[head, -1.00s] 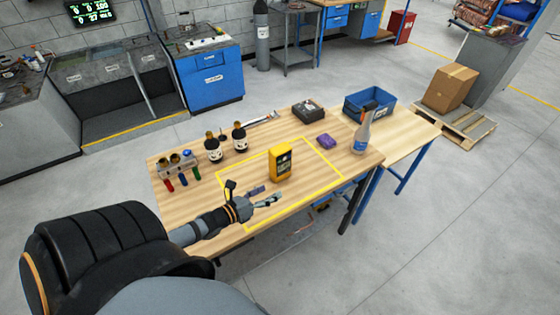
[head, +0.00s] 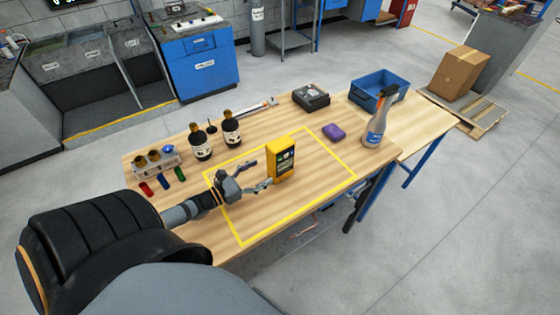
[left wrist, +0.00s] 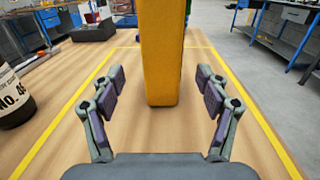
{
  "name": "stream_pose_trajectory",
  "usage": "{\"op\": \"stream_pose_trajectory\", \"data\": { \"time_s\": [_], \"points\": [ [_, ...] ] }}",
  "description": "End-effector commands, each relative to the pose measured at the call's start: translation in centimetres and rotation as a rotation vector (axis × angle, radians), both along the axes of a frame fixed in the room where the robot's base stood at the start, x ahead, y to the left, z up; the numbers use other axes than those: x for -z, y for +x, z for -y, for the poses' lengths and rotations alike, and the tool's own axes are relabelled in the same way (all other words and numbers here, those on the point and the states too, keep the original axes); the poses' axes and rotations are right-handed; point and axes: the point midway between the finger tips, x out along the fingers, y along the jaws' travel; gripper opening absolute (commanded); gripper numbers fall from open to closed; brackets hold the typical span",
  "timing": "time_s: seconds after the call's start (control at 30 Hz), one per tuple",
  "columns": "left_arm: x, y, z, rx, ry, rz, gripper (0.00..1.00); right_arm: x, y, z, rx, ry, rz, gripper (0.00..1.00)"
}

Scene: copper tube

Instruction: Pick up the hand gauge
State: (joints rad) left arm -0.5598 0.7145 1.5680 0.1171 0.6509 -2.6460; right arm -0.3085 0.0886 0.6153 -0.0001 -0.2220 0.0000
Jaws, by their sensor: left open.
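The hand gauge (head: 281,159) is a yellow, box-shaped device with a dark face panel. It stands upright on the wooden table inside a yellow taped rectangle. In the left wrist view its yellow side (left wrist: 161,55) rises straight ahead, centred between the fingers, with its top cut off. My left gripper (head: 262,174) is open, low over the table, just left of the gauge. In the left wrist view its two fingers (left wrist: 161,95) are spread wide on either side of the gauge's line, with visible gaps on both sides. My right gripper is not in view.
Two dark bottles (head: 232,129) and a rack with coloured-handled tools (head: 155,161) stand at the table's left. A purple block (head: 334,131), a spray bottle (head: 376,130), a dark box (head: 311,97) and a blue bin (head: 379,92) are to the right and back. The front of the taped area is clear.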

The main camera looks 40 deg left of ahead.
Motion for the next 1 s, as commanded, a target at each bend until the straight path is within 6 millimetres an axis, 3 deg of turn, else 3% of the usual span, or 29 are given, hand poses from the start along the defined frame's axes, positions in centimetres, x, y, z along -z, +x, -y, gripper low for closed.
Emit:
{"op": "stream_pose_trajectory", "data": {
  "time_s": [0.13,0.37,0.7,0.93,1.0],
  "points": [
    [0.1,2.5,0.9,-0.001,-0.001,0.004,0.75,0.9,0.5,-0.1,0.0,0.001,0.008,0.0],
    [0.0,3.5,1.2,-0.002,-0.001,0.001,0.75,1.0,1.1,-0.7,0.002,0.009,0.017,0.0],
    [-0.3,8.0,2.9,-0.003,-0.003,0.002,0.75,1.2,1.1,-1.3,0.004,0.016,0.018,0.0],
    [-0.2,8.2,3.0,-0.002,-0.002,-0.001,0.75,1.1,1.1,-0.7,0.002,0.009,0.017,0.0],
    [-0.2,8.2,3.0,-0.002,-0.002,-0.001,0.67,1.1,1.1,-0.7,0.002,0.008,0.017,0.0]
  ]
}}
